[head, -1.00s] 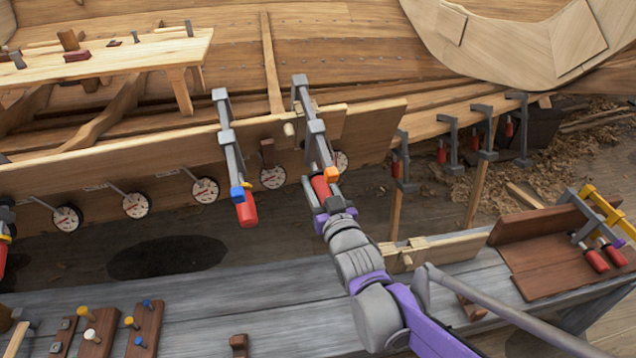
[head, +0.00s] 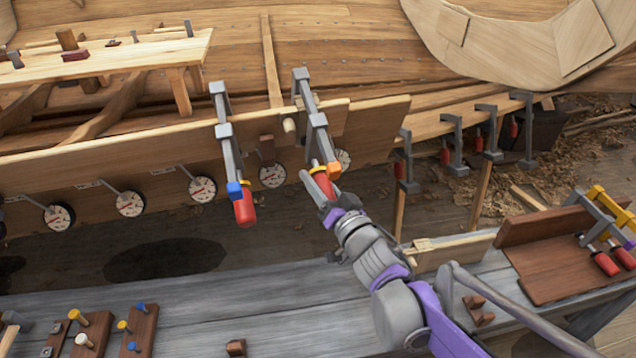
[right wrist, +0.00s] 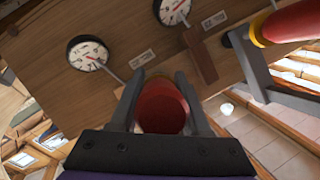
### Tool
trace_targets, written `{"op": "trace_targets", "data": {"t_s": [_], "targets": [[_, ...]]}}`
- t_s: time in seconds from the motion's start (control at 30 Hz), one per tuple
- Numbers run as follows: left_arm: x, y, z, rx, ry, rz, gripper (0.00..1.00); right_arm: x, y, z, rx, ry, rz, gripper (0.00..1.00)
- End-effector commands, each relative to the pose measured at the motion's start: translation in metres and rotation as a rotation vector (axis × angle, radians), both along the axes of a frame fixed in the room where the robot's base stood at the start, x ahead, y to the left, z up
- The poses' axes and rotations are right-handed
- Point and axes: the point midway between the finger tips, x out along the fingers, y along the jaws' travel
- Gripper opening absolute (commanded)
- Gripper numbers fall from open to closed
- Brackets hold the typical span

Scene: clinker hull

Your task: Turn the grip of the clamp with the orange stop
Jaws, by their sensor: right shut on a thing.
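The clamp with the orange stop (head: 334,169) is a grey bar clamp on the plank's upper edge in the head view. Its red grip (head: 323,185) hangs at the lower end, tilted. My right gripper (head: 320,187) is shut on this grip, with a finger on either side of it. In the right wrist view the red grip (right wrist: 162,108) sits between the two grey fingers, its round end towards the camera. A similar clamp with a blue stop (head: 235,190) and red grip stands just to the left. My left gripper is not in view.
Several round dials (head: 203,189) line the plank (head: 100,165) behind the clamps. A grey bench (head: 250,310) crosses the front, with peg blocks at left. At right, a brown board (head: 560,255) lies near more clamps. A second red grip (right wrist: 295,22) is close in the right wrist view.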

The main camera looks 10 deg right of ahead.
Motion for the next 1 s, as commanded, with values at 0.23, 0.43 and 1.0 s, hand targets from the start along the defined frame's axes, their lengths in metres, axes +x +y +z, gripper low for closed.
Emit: {"op": "trace_targets", "data": {"t_s": [0.23, 0.43, 1.0], "targets": [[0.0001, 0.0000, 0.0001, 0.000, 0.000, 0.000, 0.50, -0.0007, 0.0012, 0.0003, 0.145, 0.018, 0.057, 0.00], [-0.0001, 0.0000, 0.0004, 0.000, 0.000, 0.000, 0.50, -0.0009, 0.0015, 0.0011, 0.215, 0.028, 0.083, 0.00], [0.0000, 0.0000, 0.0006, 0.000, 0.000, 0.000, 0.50, -0.0012, 0.0020, 0.0015, 0.248, 0.031, 0.096, 0.00]]}}
